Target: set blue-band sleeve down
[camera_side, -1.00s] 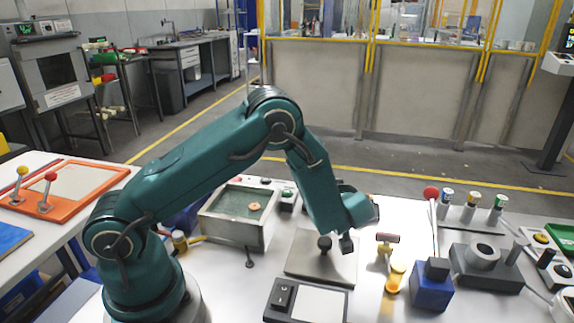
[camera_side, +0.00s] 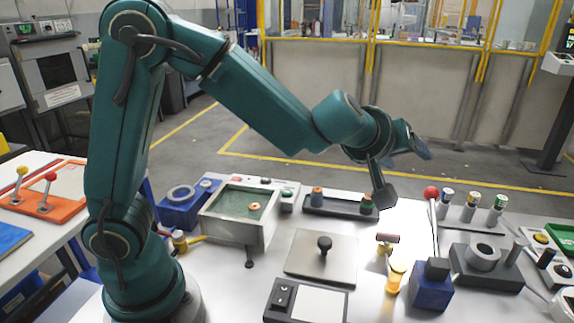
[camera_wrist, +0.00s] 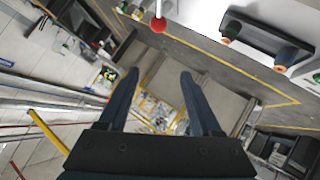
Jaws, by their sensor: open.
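A red-ball lever (camera_side: 431,192) stands tall just left of the rack. A dark tray (camera_side: 337,209) with two spools lies below my wrist. A plate with a black knob (camera_side: 324,243), a green-floored box (camera_side: 240,232) and a grey ring block (camera_side: 486,262) crowd the table.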

